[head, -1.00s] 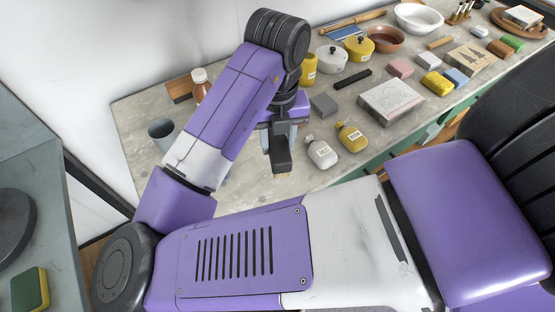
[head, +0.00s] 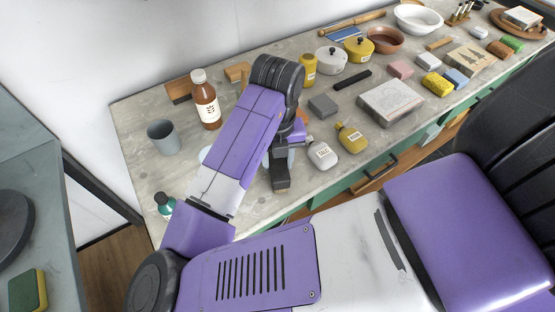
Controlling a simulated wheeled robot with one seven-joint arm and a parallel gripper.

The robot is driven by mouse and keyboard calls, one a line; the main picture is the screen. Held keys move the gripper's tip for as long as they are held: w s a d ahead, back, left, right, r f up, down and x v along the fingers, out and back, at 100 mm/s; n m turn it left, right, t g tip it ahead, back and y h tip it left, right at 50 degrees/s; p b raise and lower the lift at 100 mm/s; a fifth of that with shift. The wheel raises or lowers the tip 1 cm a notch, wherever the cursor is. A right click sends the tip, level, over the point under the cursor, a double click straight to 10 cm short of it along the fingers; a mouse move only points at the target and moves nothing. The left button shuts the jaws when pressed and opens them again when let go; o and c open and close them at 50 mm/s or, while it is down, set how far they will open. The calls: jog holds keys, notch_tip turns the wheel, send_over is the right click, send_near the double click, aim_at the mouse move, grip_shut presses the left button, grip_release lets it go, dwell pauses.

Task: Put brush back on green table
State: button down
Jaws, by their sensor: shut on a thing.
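My gripper (head: 281,157) is shut on a dark brush (head: 280,177). The brush points downward, with pale bristles at its lower end. The gripper and brush are over the front part of the green table (head: 240,217), which has a grey stone-like top and green drawer fronts. I cannot tell whether the bristles touch the top. My purple arm hides part of the tabletop behind and left of the gripper.
A white bottle (head: 321,155) and a yellow bottle (head: 351,138) stand close to the right of the brush. A drawer with a dark handle (head: 381,167) appears open below the front edge.

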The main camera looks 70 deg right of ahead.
jog(key=c, duration=0.8)
grip_release()
jog(key=shift+c, duration=0.2)
